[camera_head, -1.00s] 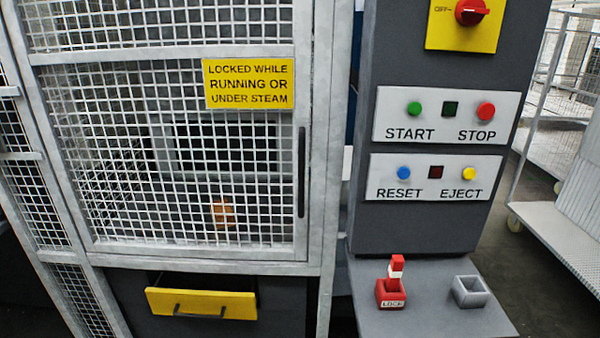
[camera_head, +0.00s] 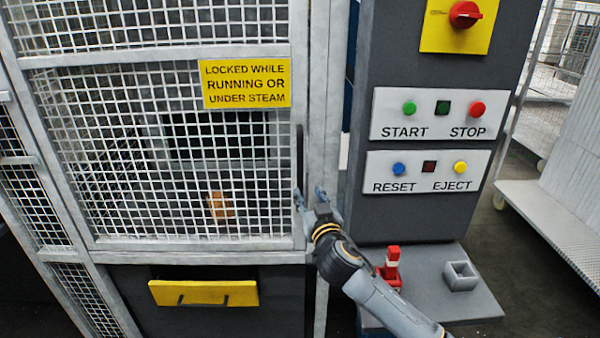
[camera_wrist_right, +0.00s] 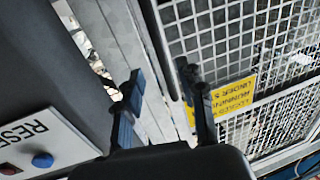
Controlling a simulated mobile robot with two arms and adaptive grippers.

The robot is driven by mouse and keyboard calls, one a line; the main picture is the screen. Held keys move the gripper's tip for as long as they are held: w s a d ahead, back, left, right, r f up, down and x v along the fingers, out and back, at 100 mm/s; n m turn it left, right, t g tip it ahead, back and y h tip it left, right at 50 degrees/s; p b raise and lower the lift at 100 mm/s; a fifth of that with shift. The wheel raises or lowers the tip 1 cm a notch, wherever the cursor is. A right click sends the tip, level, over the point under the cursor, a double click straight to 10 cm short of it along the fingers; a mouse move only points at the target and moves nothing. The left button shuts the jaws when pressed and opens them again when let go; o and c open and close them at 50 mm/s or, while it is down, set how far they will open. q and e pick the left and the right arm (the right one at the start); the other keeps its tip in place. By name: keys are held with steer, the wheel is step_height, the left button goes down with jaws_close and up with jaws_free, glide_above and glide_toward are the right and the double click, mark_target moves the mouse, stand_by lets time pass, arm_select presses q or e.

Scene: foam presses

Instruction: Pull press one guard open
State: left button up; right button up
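The press guard (camera_head: 180,245) is a grey-framed white mesh door with a yellow sign (camera_head: 246,84); it looks closed against its post. Its black vertical handle (camera_head: 300,150) is on the door's right edge. My right gripper (camera_head: 309,197) is open at the handle's lower end, one finger over the door edge and the other over the post. In the right wrist view, the handle (camera_wrist_right: 158,45) runs between the open fingers of the gripper (camera_wrist_right: 162,88); I cannot tell whether they touch it. My left gripper is not in view.
A dark control column (camera_head: 440,218) with labelled buttons and a red switch (camera_head: 465,14) stands right of the guard. A red lock piece (camera_head: 391,268) and a grey socket (camera_head: 460,276) are on the shelf below. A yellow drawer front (camera_head: 203,292) is under the guard. A white cart stands at right.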

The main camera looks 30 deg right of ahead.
mark_target(301, 177)
steer(key=p+x, duration=0.2)
steer(key=x, duration=0.6)
steer(key=shift+w+d, duration=0.15)
steer(key=shift+w, duration=0.1)
steer(key=shift+x, duration=0.85)
steer(key=shift+f, duration=0.1)
jaws_close()
